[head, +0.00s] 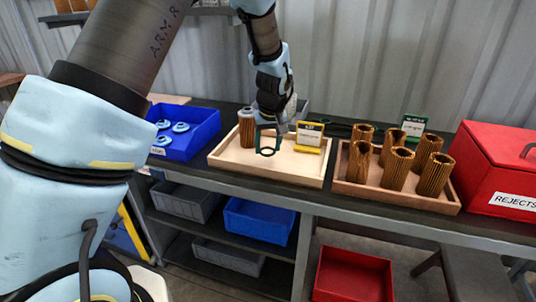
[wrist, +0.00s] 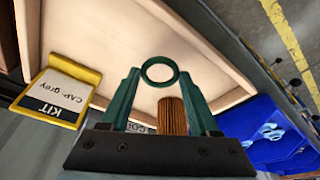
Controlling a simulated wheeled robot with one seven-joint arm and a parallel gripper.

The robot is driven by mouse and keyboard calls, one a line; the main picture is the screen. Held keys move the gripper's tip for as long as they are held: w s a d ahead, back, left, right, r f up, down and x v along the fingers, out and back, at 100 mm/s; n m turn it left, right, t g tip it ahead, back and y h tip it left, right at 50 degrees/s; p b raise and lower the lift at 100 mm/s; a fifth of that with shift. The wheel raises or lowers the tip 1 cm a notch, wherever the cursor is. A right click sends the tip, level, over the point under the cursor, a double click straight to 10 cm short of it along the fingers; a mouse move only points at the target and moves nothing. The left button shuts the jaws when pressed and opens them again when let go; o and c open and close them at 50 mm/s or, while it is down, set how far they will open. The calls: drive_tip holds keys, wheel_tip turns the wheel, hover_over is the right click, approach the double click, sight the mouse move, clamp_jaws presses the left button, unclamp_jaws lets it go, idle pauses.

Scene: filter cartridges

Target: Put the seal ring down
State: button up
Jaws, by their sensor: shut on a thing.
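The seal ring (head: 267,153) is a thin dark green ring. In the wrist view the ring (wrist: 160,87) lies between the two green fingertips. My gripper (head: 267,147) is shut on it and points down over the pale wooden tray (head: 290,179). The gripper also shows in the wrist view (wrist: 160,75). I cannot tell how far the ring is above the tray floor. A brown pleated cartridge (head: 247,132) with a grey top stands in the tray, left of the gripper.
A yellow kit card (head: 309,136) reading "CAP: grey" stands at the tray's back right. A blue bin (head: 205,133) with blue caps is left. A brown tray (head: 400,197) with several cartridges and a red rejects box (head: 500,165) are right. The tray's front floor looks clear.

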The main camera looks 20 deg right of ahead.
sight(267, 164)
drive_tip(key=shift+f+p, duration=0.4)
drive_tip(key=shift+f, duration=1.7)
drive_tip(key=o, duration=1.3)
drive_tip(key=shift+f, duration=0.1)
drive_tip(key=b+v, duration=0.2)
drive_tip(key=v, duration=1)
drive_tip(key=a+n+g, duration=0.1)
drive_tip(key=a, duration=2.6)
drive_tip(key=s+a, duration=0.7)
drive_tip(key=a, duration=0.2)
drive_tip(key=shift+f+g, duration=0.3)
